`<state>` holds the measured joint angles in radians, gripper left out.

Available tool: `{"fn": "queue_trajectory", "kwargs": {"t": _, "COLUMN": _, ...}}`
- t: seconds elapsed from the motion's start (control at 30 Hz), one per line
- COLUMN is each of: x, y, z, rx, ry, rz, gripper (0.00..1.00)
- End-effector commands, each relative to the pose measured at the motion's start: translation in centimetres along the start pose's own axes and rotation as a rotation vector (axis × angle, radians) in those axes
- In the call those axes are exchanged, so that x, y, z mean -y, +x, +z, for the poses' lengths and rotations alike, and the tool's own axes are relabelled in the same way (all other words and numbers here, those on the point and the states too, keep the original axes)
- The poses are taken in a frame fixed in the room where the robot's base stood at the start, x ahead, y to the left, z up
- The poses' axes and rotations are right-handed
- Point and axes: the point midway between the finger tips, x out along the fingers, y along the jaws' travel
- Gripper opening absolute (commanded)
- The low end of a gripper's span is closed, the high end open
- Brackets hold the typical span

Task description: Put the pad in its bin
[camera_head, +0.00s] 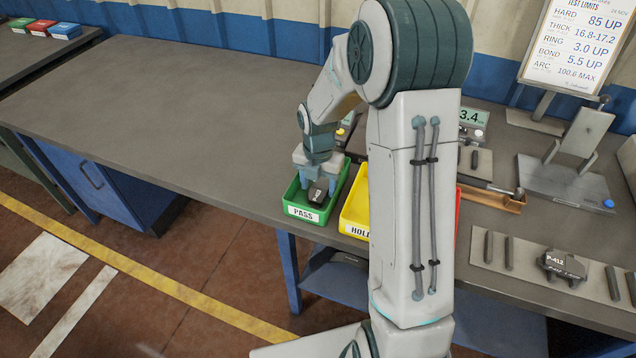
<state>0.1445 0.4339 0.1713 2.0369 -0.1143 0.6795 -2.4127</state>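A dark brake pad (317,195) with a small pale label is inside the green PASS bin (305,214) at the front edge of the bench. My gripper (318,187) points down into this bin, with its two fingers apart and right over the pad. I cannot tell whether the fingers touch the pad or whether it rests on the bin floor. A yellow HOLD bin (354,222) stands just right of the green one, partly hidden by my arm. Another dark pad marked P-412 (563,263) sits on a grey plate at the right.
A red bin edge (458,208) shows behind my arm. A gauge with a display (472,117), a test stand (570,180) and a test limits board (577,45) stand at the right. The bench (170,110) left of the bins is clear. Small coloured boxes (40,28) lie far left.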

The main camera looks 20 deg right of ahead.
Motion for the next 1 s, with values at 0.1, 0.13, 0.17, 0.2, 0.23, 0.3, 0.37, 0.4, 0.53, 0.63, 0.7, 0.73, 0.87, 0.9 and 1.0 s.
{"fn": "queue_trajectory", "kwargs": {"t": 0.1, "x": 0.0, "y": 0.0, "z": 0.0, "rx": 0.0, "ry": 0.0, "rz": 0.0, "gripper": 0.56}}
{"fn": "queue_trajectory", "kwargs": {"t": 0.13, "x": 0.0, "y": 0.0, "z": 0.0, "rx": 0.0, "ry": 0.0, "rz": 0.0, "gripper": 0.56}}
{"fn": "queue_trajectory", "kwargs": {"t": 0.17, "x": 0.0, "y": 0.0, "z": 0.0, "rx": 0.0, "ry": 0.0, "rz": 0.0, "gripper": 0.56}}
{"fn": "queue_trajectory", "kwargs": {"t": 0.2, "x": 0.0, "y": -0.1, "z": 0.0, "rx": 0.0, "ry": 0.0, "rz": 0.0, "gripper": 0.56}}
{"fn": "queue_trajectory", "kwargs": {"t": 0.23, "x": 0.0, "y": -0.2, "z": 0.0, "rx": 0.0, "ry": 0.0, "rz": 0.0, "gripper": 0.56}}
{"fn": "queue_trajectory", "kwargs": {"t": 0.3, "x": 0.0, "y": -0.6, "z": 0.0, "rx": 0.001, "ry": 0.0, "rz": 0.001, "gripper": 0.56}}
{"fn": "queue_trajectory", "kwargs": {"t": 0.37, "x": 0.0, "y": -1.3, "z": 0.1, "rx": 0.003, "ry": 0.001, "rz": 0.002, "gripper": 0.56}}
{"fn": "queue_trajectory", "kwargs": {"t": 0.4, "x": 0.0, "y": -1.9, "z": 0.1, "rx": 0.003, "ry": 0.001, "rz": 0.003, "gripper": 0.56}}
{"fn": "queue_trajectory", "kwargs": {"t": 0.53, "x": 0.0, "y": -4.6, "z": 0.1, "rx": 0.005, "ry": 0.001, "rz": 0.003, "gripper": 0.56}}
{"fn": "queue_trajectory", "kwargs": {"t": 0.63, "x": 0.0, "y": -6.9, "z": 0.1, "rx": 0.005, "ry": 0.0, "rz": 0.003, "gripper": 0.56}}
{"fn": "queue_trajectory", "kwargs": {"t": 0.7, "x": 0.0, "y": -8.3, "z": 0.1, "rx": 0.004, "ry": 0.001, "rz": 0.002, "gripper": 0.56}}
{"fn": "queue_trajectory", "kwargs": {"t": 0.73, "x": 0.0, "y": -8.9, "z": 0.1, "rx": 0.005, "ry": 0.001, "rz": 0.002, "gripper": 0.56}}
{"fn": "queue_trajectory", "kwargs": {"t": 0.87, "x": 0.0, "y": -10.9, "z": 0.1, "rx": 0.003, "ry": 0.001, "rz": 0.002, "gripper": 0.56}}
{"fn": "queue_trajectory", "kwargs": {"t": 0.9, "x": 0.0, "y": -11.3, "z": 0.0, "rx": 0.002, "ry": 0.001, "rz": 0.001, "gripper": 0.56}}
{"fn": "queue_trajectory", "kwargs": {"t": 1.0, "x": 0.0, "y": -12.1, "z": 0.0, "rx": 0.002, "ry": 0.003, "rz": 0.001, "gripper": 0.56}}
